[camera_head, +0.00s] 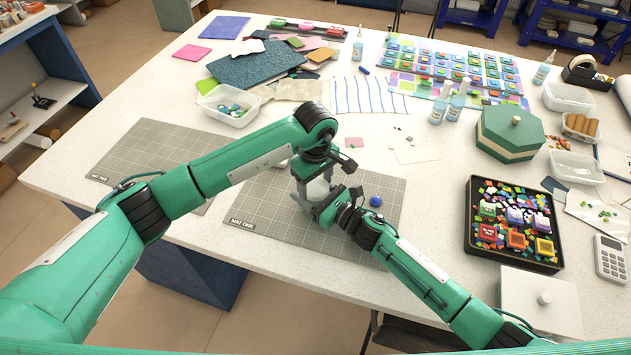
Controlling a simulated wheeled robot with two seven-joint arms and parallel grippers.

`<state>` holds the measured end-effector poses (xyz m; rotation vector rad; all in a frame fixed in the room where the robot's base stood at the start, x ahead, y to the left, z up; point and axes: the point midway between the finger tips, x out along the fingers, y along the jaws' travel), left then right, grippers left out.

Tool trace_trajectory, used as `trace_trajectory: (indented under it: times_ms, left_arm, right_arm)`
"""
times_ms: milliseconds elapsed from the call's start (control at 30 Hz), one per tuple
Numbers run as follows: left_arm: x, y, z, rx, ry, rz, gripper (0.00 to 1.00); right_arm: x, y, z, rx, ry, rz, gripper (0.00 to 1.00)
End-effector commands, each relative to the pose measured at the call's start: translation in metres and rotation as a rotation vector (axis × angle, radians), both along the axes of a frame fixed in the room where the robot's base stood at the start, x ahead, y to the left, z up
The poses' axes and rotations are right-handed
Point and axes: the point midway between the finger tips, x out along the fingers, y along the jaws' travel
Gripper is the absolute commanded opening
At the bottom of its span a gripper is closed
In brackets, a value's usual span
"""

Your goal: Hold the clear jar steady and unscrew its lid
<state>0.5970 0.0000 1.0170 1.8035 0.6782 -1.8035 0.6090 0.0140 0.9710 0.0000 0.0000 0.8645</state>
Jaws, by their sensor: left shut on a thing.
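The clear jar (318,188) stands on the grey gridded mat marked MAT ONE (262,222), between my two grippers and mostly covered by them. My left gripper (312,174) points down over the jar's top and is shut at the lid, which its fingers hide. My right gripper (318,204) comes in low from the right, with its fingers at the side of the jar. Whether they press on the jar cannot be made out.
A small blue round thing (376,201) lies on the mat right of the grippers. A black tray of coloured pieces (468,225) and a green lidded box (508,135) stand to the right. A second mat (150,150) on the left is mostly clear.

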Motion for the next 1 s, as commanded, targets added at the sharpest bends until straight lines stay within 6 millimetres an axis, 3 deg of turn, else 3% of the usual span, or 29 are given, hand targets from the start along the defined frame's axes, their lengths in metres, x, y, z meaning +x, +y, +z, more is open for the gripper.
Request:
trace_trajectory:
  times_ms: [400, 833, 867, 933, 1000]
  left_arm:
    - [0.0002, 0.0001, 0.0005, -0.001, -0.001, 0.576, 0.35]
    - [0.0002, 0.0001, 0.0006, -0.001, 0.0, 0.646, 0.35]
    - [0.0002, 0.0001, 0.0006, -0.001, 0.0, 0.646, 0.68]
    - [0.0001, 0.0001, 0.0006, -0.001, 0.0, 0.645, 0.82]
    - [0.0001, 0.0001, 0.0006, -0.001, 0.0, 0.645, 0.84]
  right_arm:
    - [-0.0006, 0.0, -0.0016, -0.002, 0.003, 0.0, 0.0]
    - [-0.0006, 0.0, -0.0015, -0.001, 0.002, 0.0, 0.0]
    - [-0.0006, 0.0, -0.0015, -0.001, 0.002, 0.0, 0.0]
    - [-0.0006, 0.0, -0.0014, -0.001, 0.002, 0.0, 0.0]
    - [-0.0006, 0.0, -0.0014, -0.001, 0.002, 0.0, 0.0]
